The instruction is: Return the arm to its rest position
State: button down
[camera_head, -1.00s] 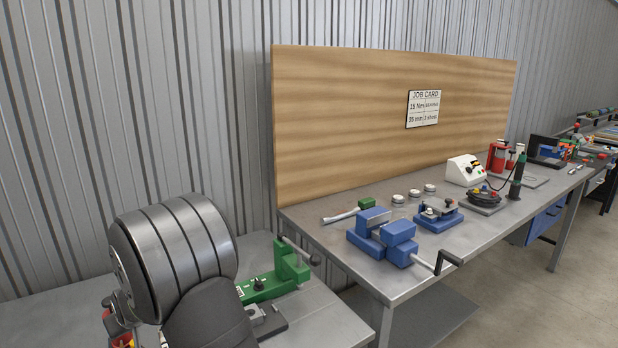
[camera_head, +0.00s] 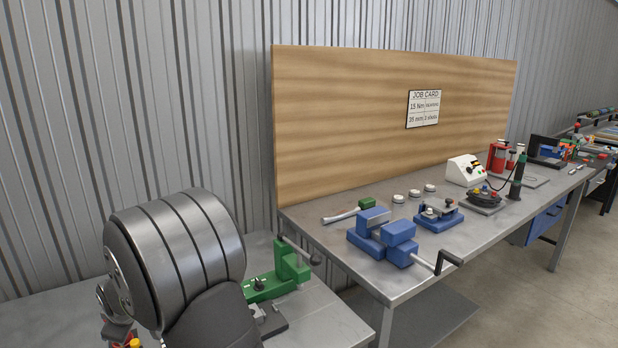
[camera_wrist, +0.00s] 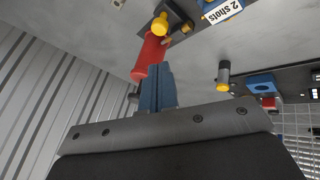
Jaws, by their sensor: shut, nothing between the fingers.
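My gripper (camera_wrist: 156,88) shows in the wrist view as two blue fingers closed together, with nothing held between them. In that view a red cylinder (camera_wrist: 150,58) with a yellow end appears just beyond the fingertips; I cannot tell whether they touch. In the head view my large grey arm link fills the lower left and my fingers cannot be made out.
A green clamp-like fixture (camera_head: 290,265) stands on the near left bench, close beside my arm. Blue vises (camera_head: 398,242) and a white box (camera_head: 464,169) stand on the long bench (camera_head: 335,235). A wooden board (camera_head: 350,120) rises behind it. A corrugated wall runs behind everything.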

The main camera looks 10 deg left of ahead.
jog(key=n+h, duration=0.1)
jog(key=n, duration=0.4)
jog(key=s+n, duration=0.1)
jog(key=n, duration=0.5)
jog(key=n+h, duration=0.1)
jog(key=n, duration=0.4)
jog(key=shift+s+a+r+n+h, duration=0.15)
jog(key=shift+s+r+n+h, duration=0.15)
jog(key=shift+s+r, duration=0.1)
jog(key=c, duration=2.1)
grip_release()
